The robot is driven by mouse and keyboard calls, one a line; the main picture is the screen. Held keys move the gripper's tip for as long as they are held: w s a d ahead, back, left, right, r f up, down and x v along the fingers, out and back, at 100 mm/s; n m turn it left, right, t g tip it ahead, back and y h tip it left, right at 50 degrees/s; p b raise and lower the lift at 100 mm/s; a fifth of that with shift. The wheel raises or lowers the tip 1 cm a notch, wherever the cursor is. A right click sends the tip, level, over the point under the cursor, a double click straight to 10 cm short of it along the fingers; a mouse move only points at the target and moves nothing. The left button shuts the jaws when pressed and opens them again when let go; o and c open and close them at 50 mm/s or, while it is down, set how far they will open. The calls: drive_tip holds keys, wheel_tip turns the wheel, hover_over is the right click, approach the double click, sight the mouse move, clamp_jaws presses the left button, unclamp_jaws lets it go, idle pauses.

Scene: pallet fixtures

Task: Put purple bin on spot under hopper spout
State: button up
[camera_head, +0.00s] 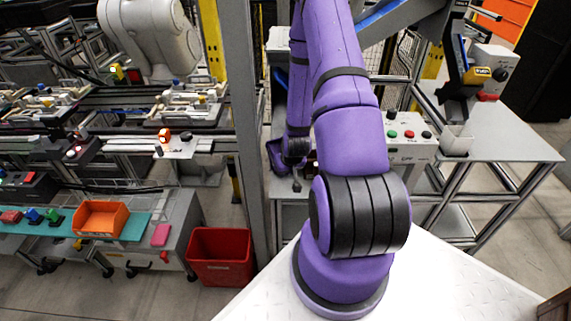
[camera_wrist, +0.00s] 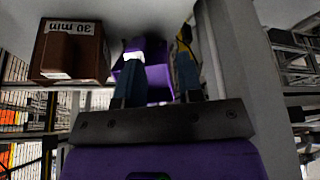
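In the wrist view, my gripper (camera_wrist: 158,72) has its two blue fingers apart. A purple, box-like thing (camera_wrist: 154,75), likely the purple bin, shows between and beyond them; its full shape is hidden, and I cannot tell if the fingers touch it. In the head view my purple arm reaches away from me, and its end is small and partly hidden behind the post and arm. A dark hopper-like unit (camera_head: 459,84) stands over the grey table (camera_head: 505,147) at right. A pale, clear-looking piece (camera_head: 457,140) is under it; no marked spot is clear.
A control box with coloured buttons (camera_head: 408,135) stands left of the grey table. A grey post (camera_head: 245,110) rises left of my arm. A red bin (camera_head: 219,256) and an orange bin (camera_head: 100,218) are at lower left. A brown box (camera_wrist: 68,52) marked "30 min" shows in the wrist view.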

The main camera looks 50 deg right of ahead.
drive_tip(key=shift+r, duration=0.25)
approach(272, 155)
drive_tip(key=x, duration=0.4)
drive_tip(key=shift+s+f, duration=0.1)
drive_tip(key=shift+f, duration=0.35)
drive_tip(key=shift+w+x, duration=0.1)
drive_tip(key=shift+x, duration=1.2)
drive_tip(key=shift+w+x, duration=0.15)
drive_tip(key=shift+x, duration=1.2)
drive_tip(key=shift+d+r, duration=0.15)
clamp_jaws()
